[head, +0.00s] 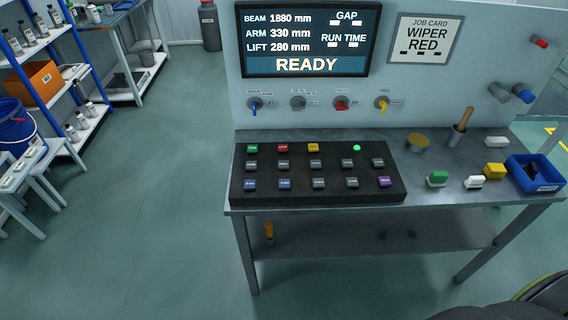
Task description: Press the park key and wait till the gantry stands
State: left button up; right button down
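A black key panel (318,199) lies on the metal bench. Its back row has a green key (252,148), a red key (283,147), a yellow key (313,147) and a lit green lamp (357,148). Grey keys fill the middle row; the front row has blue, grey and a purple key (384,181). The key labels are too small to read, so I cannot tell which is park. The screen (305,40) reads BEAM 1880 mm, ARM 330 mm, LIFT 280 mm and READY, with blank-looking dashes under GAP and RUN TIME. No gantry is recognisable. Neither gripper is in view.
A job card (424,38) reads WIPER RED. Several coloured knobs, including a red one (341,103), sit on the upright panel. Right of the keys are loose blocks, a brush-like tool (460,127) and a blue bin (535,174). Open floor (150,200) lies left of the bench.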

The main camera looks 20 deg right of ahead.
aim_at(283, 164)
jog(key=i+j+z, duration=0.15)
jog(key=j, duration=0.25)
jog(key=i+j+z, duration=0.1)
jog(key=j, duration=0.25)
jog(key=i+j+z, duration=0.15)
jog(key=j, duration=0.3)
jog(key=i+j+z, duration=0.15)
jog(key=j, duration=0.25)
jog(key=i+j+z, duration=0.15)
jog(key=j, duration=0.3)
